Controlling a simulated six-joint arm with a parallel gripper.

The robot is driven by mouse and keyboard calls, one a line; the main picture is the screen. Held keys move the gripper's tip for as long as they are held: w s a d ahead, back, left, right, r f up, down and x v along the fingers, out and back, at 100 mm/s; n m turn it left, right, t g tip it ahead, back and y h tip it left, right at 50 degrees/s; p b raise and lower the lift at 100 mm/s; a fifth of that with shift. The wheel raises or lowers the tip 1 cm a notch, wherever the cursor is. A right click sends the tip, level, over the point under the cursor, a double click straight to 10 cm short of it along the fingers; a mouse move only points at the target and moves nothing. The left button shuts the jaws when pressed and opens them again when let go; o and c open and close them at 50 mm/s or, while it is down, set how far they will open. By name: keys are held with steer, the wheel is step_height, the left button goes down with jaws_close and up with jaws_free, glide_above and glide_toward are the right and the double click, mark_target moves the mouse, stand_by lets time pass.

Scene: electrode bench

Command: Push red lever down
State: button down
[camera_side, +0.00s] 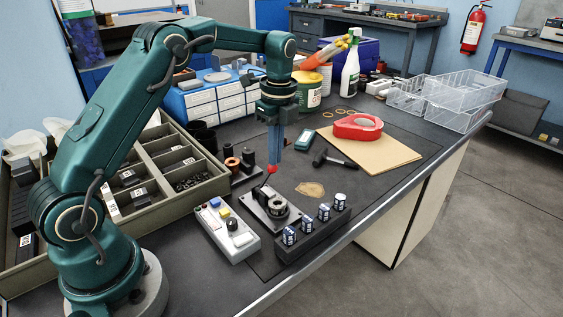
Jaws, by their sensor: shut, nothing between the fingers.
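The red lever is a thin dark rod topped by a red ball knob (271,169). The fingertips are right above the red knob. I cannot tell whether they touch it. The fixture's round clamp (277,206) sits in front of the lever's foot.
A control box (240,246) with coloured buttons and a black block (290,252) of several vials stand in front. A compartment tray (205,157) is left.

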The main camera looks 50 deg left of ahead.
steer(key=shift+w+f, duration=1.35)
steer(key=shift+w, duration=0.25)
steer(key=s+a+r, duration=0.7)
steer(key=a+r, duration=0.2)
steer(key=r, duration=0.2)
steer(key=shift+s, duration=0.15)
stand_by(0.4)
